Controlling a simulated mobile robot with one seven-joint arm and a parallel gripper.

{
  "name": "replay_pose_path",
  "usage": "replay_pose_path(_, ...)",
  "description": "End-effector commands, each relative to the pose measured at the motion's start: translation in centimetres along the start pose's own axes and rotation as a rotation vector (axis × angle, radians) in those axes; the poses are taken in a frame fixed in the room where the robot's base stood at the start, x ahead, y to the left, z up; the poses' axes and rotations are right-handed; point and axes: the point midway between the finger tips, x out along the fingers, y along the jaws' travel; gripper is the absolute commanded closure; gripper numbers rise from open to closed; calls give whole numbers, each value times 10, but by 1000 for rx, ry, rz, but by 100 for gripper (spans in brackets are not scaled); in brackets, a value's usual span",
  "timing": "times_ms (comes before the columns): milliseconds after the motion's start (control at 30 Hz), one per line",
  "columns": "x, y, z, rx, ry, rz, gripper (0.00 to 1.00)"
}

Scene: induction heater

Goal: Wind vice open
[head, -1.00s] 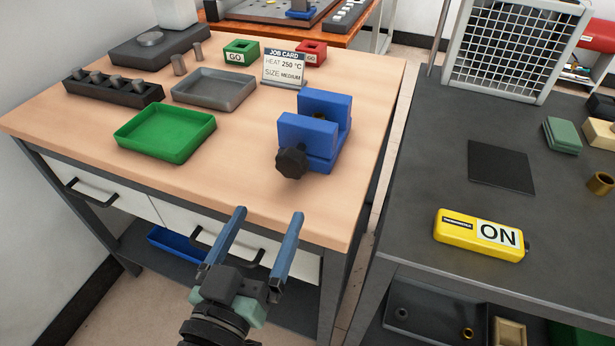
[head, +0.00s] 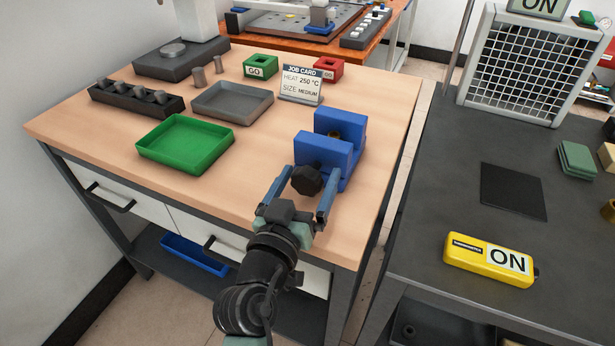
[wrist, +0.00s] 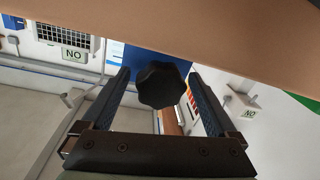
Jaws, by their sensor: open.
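The blue vice (head: 326,150) stands near the front right of the wooden bench, with a gap between its jaws where a small brass-coloured part (head: 333,133) shows. Its black lobed knob (head: 306,181) faces the bench's front. My gripper (head: 305,185) is open, with one blue finger on each side of the knob. In the wrist view the knob (wrist: 161,85) sits between the two fingertips, with a visible gap on both sides. The vice body (wrist: 145,58) is partly hidden behind the knob in that view.
A green tray (head: 185,145), a grey tray (head: 232,101) and a job card (head: 301,86) are on the wooden bench (head: 250,195). The dark table (head: 425,235) on the right holds a yellow device (head: 488,260) marked ON. Bare wood lies left of the vice.

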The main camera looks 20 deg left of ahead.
Motion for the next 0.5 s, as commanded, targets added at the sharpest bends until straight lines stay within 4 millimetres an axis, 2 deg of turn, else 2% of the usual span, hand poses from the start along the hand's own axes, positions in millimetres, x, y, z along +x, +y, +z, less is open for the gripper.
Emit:
replay_pose_path(167, 0, 0, 0, 0, 0, 0, 6)
replay_pose_path(500, 0, 0, 0, 0, 0, 0, 68)
